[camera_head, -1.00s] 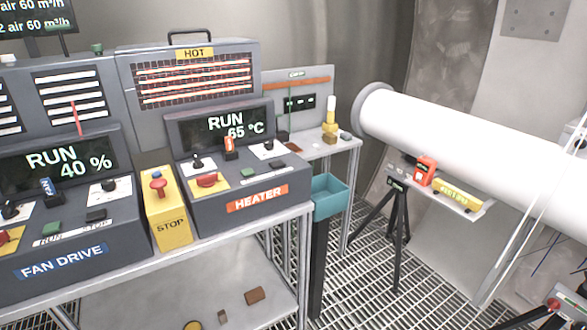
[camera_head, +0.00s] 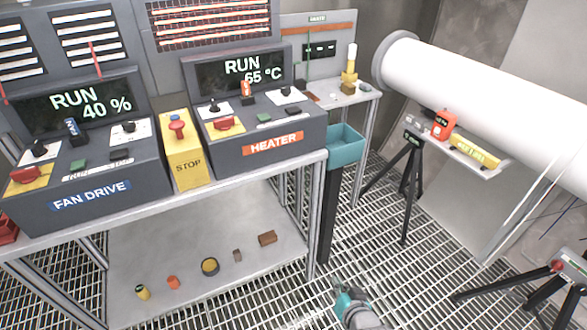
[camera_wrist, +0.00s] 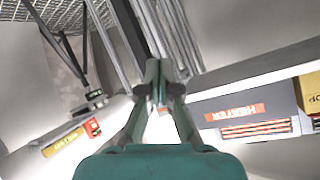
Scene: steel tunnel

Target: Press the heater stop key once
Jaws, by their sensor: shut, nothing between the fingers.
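The heater console (camera_head: 240,134) stands on the bench with an orange HEATER label (camera_head: 273,144) and a display reading RUN 65 °C. On its sloped top are a green key (camera_head: 264,118) and a dark key (camera_head: 292,110) to its right, which looks like the stop key; its lettering is unreadable. My gripper (camera_head: 338,287) is low at the bottom of the head view, over the floor and well apart from the console. In the wrist view the fingers (camera_wrist: 163,80) are shut and empty. The HEATER label (camera_wrist: 234,113) shows there to their right; the keys do not show.
A yellow STOP box (camera_head: 186,163) with a red button stands between the heater and the fan drive console (camera_head: 85,178). A teal bin (camera_head: 343,147) on a post is beside the bench's right end. A tripod (camera_head: 408,165) stands farther right under a white pipe (camera_head: 470,95).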

